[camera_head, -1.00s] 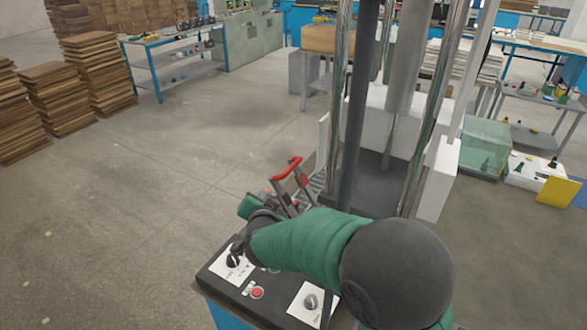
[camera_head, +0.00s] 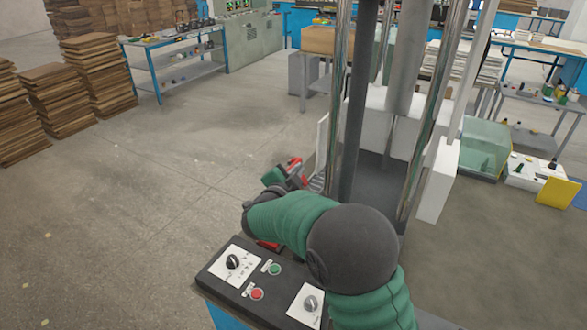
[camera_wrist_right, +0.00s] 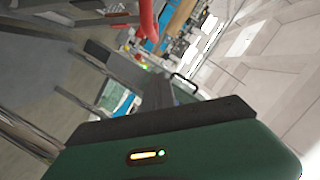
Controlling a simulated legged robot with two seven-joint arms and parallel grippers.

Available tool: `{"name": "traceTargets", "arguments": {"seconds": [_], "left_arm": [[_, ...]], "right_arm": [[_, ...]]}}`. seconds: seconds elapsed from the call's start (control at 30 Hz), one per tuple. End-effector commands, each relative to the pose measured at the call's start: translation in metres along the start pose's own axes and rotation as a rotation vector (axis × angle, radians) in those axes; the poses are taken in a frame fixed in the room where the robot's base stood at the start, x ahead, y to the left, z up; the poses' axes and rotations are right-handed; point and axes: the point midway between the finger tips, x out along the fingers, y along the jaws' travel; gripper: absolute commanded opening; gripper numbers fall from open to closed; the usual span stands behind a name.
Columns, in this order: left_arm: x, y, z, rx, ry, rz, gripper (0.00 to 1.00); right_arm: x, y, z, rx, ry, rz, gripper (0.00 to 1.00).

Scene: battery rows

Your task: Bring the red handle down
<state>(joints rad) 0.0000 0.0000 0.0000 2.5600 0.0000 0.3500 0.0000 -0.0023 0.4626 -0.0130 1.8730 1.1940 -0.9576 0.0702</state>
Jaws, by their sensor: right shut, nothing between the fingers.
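The red handle (camera_head: 294,163) is beside the press, behind the control panel. Only parts of it show in the head view, because my right arm and wrist partly cover it. In the right wrist view a red bar of the handle (camera_wrist_right: 148,18) comes down from the top edge, beyond my fingers. My right gripper (camera_wrist_right: 158,90) is shut and empty. In the head view its green wrist is right beside the handle; I cannot tell if they touch. My left gripper is not in view.
The control panel (camera_head: 222,284) with knobs, a green button (camera_head: 274,269) and a red button (camera_head: 257,293) lies below my right arm. Shiny press columns (camera_head: 337,100) stand just right of the handle. The floor (camera_head: 130,200) on the left is clear.

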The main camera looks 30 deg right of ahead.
Motion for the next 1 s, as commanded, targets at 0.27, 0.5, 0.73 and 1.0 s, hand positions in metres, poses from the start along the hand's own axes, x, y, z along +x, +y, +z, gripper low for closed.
{"name": "traceTargets", "arguments": {"seconds": [0.27,0.5,0.73,1.0], "left_arm": [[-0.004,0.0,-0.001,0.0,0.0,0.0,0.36],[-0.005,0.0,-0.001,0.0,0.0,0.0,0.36],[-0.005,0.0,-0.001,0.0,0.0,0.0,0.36],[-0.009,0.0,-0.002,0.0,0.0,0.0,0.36]], "right_arm": [[0.054,0.001,0.008,-0.002,-0.002,0.001,0.0],[0.06,0.0,0.036,-0.001,0.0,-0.001,0.0],[0.06,0.0,0.038,0.0,0.001,-0.001,0.0],[0.06,-0.001,0.038,-0.01,0.0,0.002,0.0]]}}
